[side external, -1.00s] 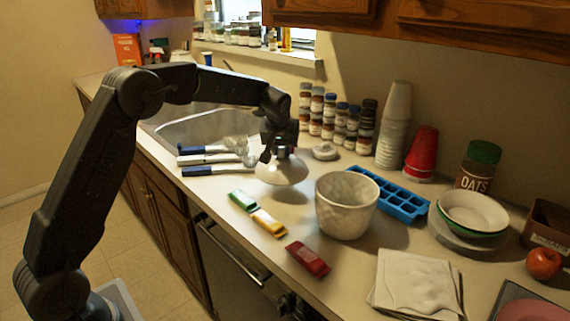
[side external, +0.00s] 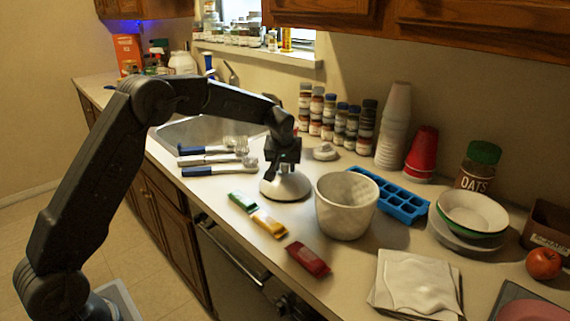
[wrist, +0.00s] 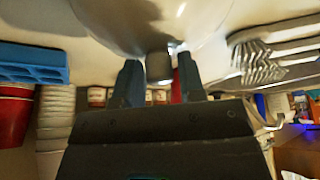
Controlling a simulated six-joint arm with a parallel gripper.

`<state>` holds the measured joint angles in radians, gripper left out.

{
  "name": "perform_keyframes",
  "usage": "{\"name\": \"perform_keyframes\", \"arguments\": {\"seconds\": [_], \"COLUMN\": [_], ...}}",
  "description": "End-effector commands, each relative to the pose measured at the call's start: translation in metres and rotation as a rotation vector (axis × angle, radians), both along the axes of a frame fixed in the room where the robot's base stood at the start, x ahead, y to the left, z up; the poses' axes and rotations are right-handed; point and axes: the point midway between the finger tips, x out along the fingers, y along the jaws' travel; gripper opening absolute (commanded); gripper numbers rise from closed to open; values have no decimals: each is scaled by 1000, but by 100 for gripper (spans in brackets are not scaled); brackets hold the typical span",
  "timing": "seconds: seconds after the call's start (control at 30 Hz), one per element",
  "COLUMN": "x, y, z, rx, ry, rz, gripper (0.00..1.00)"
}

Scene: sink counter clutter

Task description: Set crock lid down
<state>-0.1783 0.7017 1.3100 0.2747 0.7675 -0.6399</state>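The crock lid (side external: 285,188) is a pale, shallow dome with a small knob. In the side view it rests on the counter, dome up, just left of the white crock (side external: 346,207). My gripper (side external: 281,165) is right above it, pointing down. In the wrist view the lid (wrist: 150,22) fills the top, and its grey knob (wrist: 158,66) is between the fingertips (wrist: 160,68). A gap shows between the knob and the right finger, so the fingers look open around it. The lid's far edge is partly hidden by my gripper.
Green, yellow and red packets (side external: 268,224) lie along the front edge. Utensils with blue handles (side external: 212,160) lie to the left by the sink. A blue ice tray (side external: 400,199) is behind the crock. A small whitish item (side external: 325,152) sits behind the lid.

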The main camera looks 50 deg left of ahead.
Motion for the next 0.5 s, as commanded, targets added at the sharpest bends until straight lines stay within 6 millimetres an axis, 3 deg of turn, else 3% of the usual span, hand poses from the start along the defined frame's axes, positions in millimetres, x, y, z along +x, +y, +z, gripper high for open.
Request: {"name": "perform_keyframes", "arguments": {"seconds": [0.13,0.5], "x": [0,-1], "y": [0,-1], "z": [0,9], "rx": [0,0], "ry": [0,-2], "rz": [0,0], "gripper": [51,51]}}
